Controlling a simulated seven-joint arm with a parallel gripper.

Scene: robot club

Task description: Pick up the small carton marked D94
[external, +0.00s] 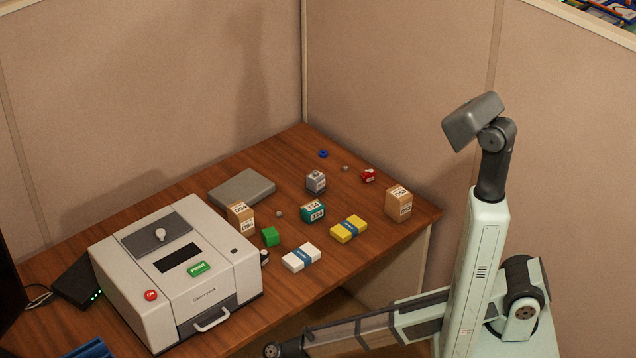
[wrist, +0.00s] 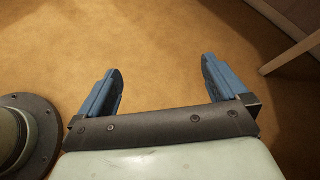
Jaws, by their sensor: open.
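The small tan carton (external: 240,219), whose label appears to read D94, stands upright on the wooden table just behind the white printer's right rear corner. A similar tan carton (external: 398,204) stands near the table's right edge; its label looks like D53, though the print is small. My gripper (wrist: 161,65) is open and empty in the wrist view, with its blue fingers apart above bare brown floor. No carton shows in that view. I cannot make out the fingers in the external view, so the gripper is away from both cartons.
The large printer (external: 150,290) fills the left. Partition walls stand behind the table.

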